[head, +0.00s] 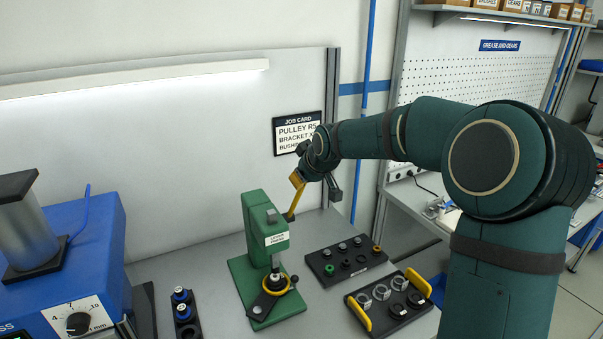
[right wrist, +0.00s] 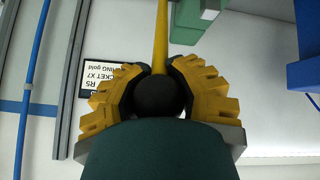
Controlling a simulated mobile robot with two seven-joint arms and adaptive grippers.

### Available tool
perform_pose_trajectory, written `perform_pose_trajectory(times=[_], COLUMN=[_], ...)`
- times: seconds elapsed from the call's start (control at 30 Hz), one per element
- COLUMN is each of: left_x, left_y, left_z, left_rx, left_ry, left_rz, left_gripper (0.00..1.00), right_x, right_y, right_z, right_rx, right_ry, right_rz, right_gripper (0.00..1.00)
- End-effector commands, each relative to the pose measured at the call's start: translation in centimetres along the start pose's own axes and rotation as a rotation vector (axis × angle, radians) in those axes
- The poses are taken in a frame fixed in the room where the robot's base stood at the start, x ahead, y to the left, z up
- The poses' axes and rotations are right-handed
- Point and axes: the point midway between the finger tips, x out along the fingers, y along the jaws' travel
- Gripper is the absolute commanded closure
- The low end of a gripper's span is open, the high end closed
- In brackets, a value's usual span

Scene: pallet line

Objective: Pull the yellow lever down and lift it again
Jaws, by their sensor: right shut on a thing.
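The green press (head: 255,222) stands on the bench at the centre of the head view, with a small white label on its head. Its yellow lever (head: 294,204) points up from the right side of the press head. My right gripper (head: 304,179) is at the lever's top end. In the right wrist view the lever (right wrist: 161,40) ends in a black ball knob (right wrist: 158,97), and the yellow-and-black fingers of my right gripper (right wrist: 158,80) close around it from both sides. Part of the knob is hidden by my wrist. My left gripper is not in view.
Below the press ram lies a yellow ring (head: 269,292) on the green base. Right of it are a black tray (head: 322,262) of small parts and a yellow-handled tray (head: 362,320) of metal rings. A blue machine (head: 95,265) stands left. A job card (head: 297,120) hangs behind.

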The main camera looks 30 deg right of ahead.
Motion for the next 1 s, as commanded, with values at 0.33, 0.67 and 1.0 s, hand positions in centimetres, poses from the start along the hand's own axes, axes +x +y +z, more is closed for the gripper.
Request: perform_pose_trajectory(times=[0.33,0.67,1.0], left_x=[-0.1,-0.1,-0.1], left_y=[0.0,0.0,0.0], left_z=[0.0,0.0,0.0], left_rx=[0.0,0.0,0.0], left_ry=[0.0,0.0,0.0], left_rz=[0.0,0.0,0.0], left_gripper=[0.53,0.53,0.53], right_x=[-0.5,-0.4,-1.9], right_y=[0.5,0.3,0.2], right_z=[-0.7,-0.5,-0.4], right_rx=[-0.001,-0.001,0.0], right_ry=[0.021,0.014,0.012], right_rz=[0.012,0.007,0.006], right_gripper=[1.0,0.3,0.3])
